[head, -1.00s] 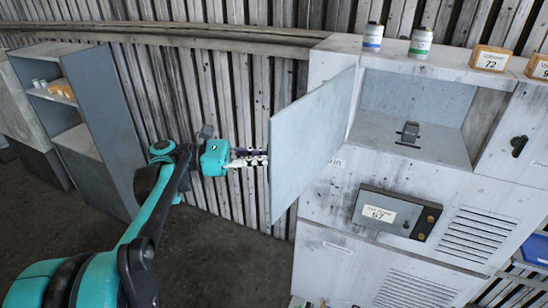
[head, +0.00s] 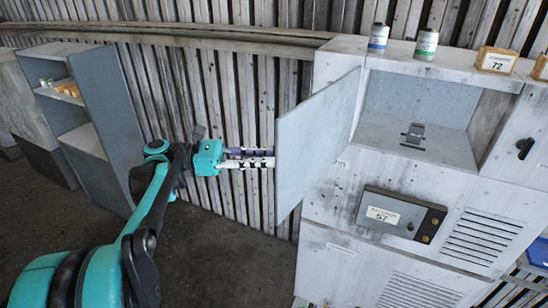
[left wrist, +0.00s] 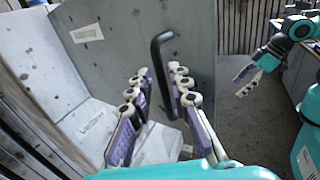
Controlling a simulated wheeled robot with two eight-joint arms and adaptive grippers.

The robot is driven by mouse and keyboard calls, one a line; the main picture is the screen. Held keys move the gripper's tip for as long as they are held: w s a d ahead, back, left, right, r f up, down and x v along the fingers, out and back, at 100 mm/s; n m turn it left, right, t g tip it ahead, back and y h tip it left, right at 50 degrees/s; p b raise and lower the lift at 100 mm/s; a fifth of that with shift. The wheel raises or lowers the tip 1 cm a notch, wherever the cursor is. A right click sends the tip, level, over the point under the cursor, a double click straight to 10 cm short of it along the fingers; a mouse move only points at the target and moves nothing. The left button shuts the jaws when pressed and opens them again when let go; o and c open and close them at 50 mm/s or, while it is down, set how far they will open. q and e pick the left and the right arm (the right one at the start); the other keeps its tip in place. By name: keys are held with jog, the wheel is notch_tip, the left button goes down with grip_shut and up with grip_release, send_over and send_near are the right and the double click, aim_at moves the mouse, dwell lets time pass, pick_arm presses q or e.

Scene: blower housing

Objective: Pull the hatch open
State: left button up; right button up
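The hatch is a grey door panel (head: 318,145) that stands swung wide open to the left of its cabinet opening (head: 415,110). In the left wrist view its face (left wrist: 110,45) carries a black bar handle (left wrist: 158,62). My left gripper (head: 272,158) is at the outer side of the door. In the left wrist view the left gripper (left wrist: 160,100) has its two fingers apart, with the handle between or just beyond them; contact is not clear. My right gripper (left wrist: 240,84) shows small in the left wrist view, fingers apart and empty, away from the door.
A small latch (head: 414,133) is inside the opening. A labelled panel (head: 400,213) is below. A grey shelf (head: 105,120) stands at left, with open floor before it.

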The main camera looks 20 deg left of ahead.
pick_arm(q)
jog(key=v, duration=0.5)
dwell(0.4)
